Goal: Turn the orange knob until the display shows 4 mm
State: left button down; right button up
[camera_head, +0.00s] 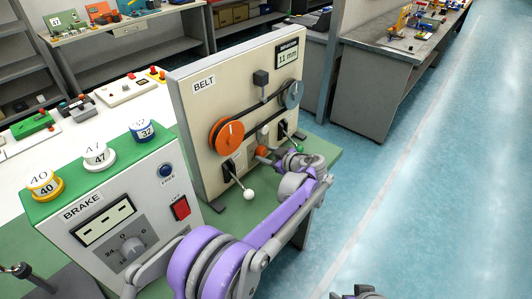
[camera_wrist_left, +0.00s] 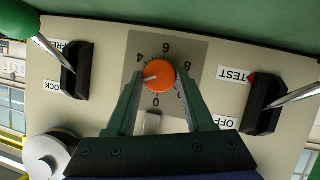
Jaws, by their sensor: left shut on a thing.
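The orange knob (camera_wrist_left: 156,72) sits on a grey dial plate with numbers around it, upside down in the left wrist view. Its white mark points to the left there, below the 4. My left gripper (camera_wrist_left: 158,82) is shut on the knob, one finger on each side. In the head view the orange knob (camera_head: 262,151) shows low on the BELT panel (camera_head: 205,107), with my left gripper (camera_head: 281,159) at it, partly hidden by its own wrist. The display (camera_head: 287,57) at the panel's top right appears to read 11 mm.
Levers with a white ball (camera_head: 249,194) and a green ball (camera_head: 299,149) flank the knob. An orange pulley (camera_head: 227,136) and a grey pulley (camera_head: 291,94) carry a belt above. The BRAKE box (camera_head: 105,215) stands at front left. Floor on the right is clear.

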pick_arm(q)
jog(key=shift+d+m+g+y+p, duration=0.1)
jog(key=shift+m+g+y+p, duration=0.2)
jog(key=shift+m+g, duration=0.25)
jog(key=shift+c, duration=1.4)
grip_release()
jog(key=v, duration=1)
jog(key=shift+s+d+r, duration=0.15)
jog(key=shift+s+d, duration=0.05)
jog(key=shift+d, duration=0.1)
